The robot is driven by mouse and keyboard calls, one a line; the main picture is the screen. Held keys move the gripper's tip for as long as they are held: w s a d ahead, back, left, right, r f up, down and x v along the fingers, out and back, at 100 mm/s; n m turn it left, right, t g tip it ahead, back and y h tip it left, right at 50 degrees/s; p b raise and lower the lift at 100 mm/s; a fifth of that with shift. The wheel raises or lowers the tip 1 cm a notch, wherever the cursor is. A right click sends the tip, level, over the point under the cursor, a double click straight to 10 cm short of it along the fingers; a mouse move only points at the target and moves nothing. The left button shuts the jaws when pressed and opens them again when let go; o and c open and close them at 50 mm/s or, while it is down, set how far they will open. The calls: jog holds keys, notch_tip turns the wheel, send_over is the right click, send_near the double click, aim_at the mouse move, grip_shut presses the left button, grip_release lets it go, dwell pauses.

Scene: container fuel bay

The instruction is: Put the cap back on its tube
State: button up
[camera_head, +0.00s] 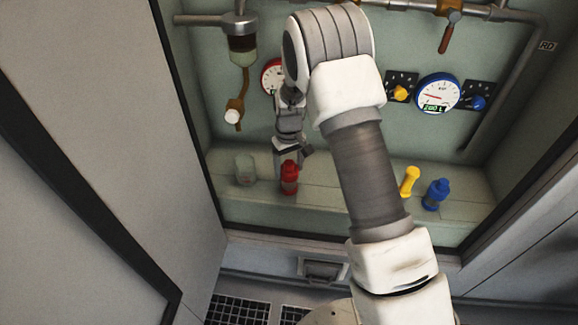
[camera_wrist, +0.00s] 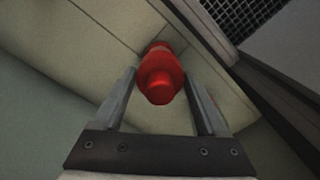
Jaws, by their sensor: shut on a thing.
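My gripper (camera_head: 291,158) reaches down to the ledge and is shut on a red bottle-shaped thing (camera_head: 289,178). A short brown tube (camera_head: 240,95) hangs under a sight glass at the upper left. A pale round piece (camera_head: 233,117) is at its lower end; I cannot tell whether this is a cap. No separate loose cap is clear.
A clear glass (camera_head: 245,170) stands left of the red thing. A yellow piece (camera_head: 409,181) and a blue bottle (camera_head: 436,194) stand at the ledge's right. Gauges, including a blue-rimmed one (camera_head: 437,93), and pipes line the back wall. My arm hides the ledge's middle.

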jog(key=shift+f, duration=0.35)
jog(key=o, duration=1.3)
notch_tip(320, 180, up, 18)
jog(key=p, duration=0.4)
jog(key=shift+f+p, duration=0.25)
jog(key=shift+p, duration=0.15)
jog(key=s+d+r+m+t, duration=0.1)
jog(key=s+d+r, duration=0.2)
jog(key=s+r, duration=0.4)
jog(key=s+d+r+m+t, duration=0.1)
jog(key=s+d+r+t, duration=0.2)
jog(key=r, duration=0.6)
jog(key=s+d+r+m+t, duration=0.1)
jog(key=s+d+r+m, duration=0.15)
jog(key=s, duration=0.75)
jog(key=s+d+r+m+t, duration=0.1)
jog(key=s+d, duration=0.2)
jog(key=s, duration=0.7)
jog(key=shift+n, duration=0.25)
jog(key=r+p, duration=1.1)
jog(key=r, duration=0.1)
jog(key=r+p, duration=0.5)
jog(key=p, duration=0.1)
jog(key=shift+w+a+r+p, duration=0.3)
jog(key=shift+w+r+p, duration=0.05)
jog(key=shift+r, duration=0.05)
